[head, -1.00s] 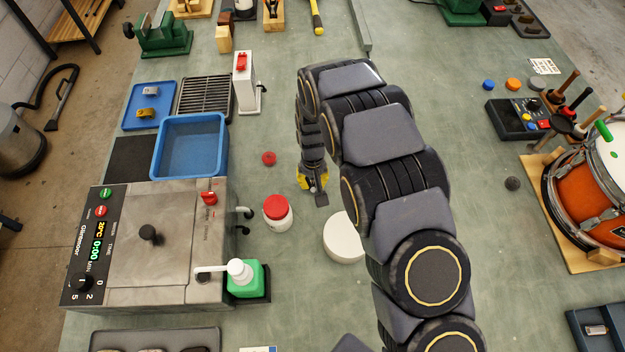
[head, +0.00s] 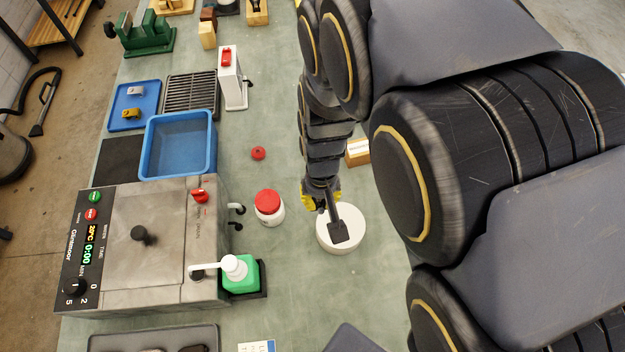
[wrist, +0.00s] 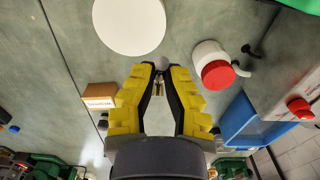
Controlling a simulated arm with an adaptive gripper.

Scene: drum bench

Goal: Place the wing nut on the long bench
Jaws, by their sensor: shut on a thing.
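My gripper (wrist: 158,72) has yellow-and-black fingers and is closed around a small metallic piece (wrist: 158,88), which I take to be the wing nut. It is too small to make out its wings. In the head view my gripper (head: 322,198) is over the long bench (head: 275,300), beside and partly in front of a white round block. The piece is hidden there. The bench has a grey-green top. I cannot tell the exact height of the piece above it.
The white round block (head: 352,215) is close to my gripper. A red-lidded jar (head: 269,208) and a red knob (head: 258,153) stand left of it. A small labelled box (head: 357,152) is behind. A green bottle (head: 242,276) stands beside the steel machine (head: 140,275). Bare bench lies between.

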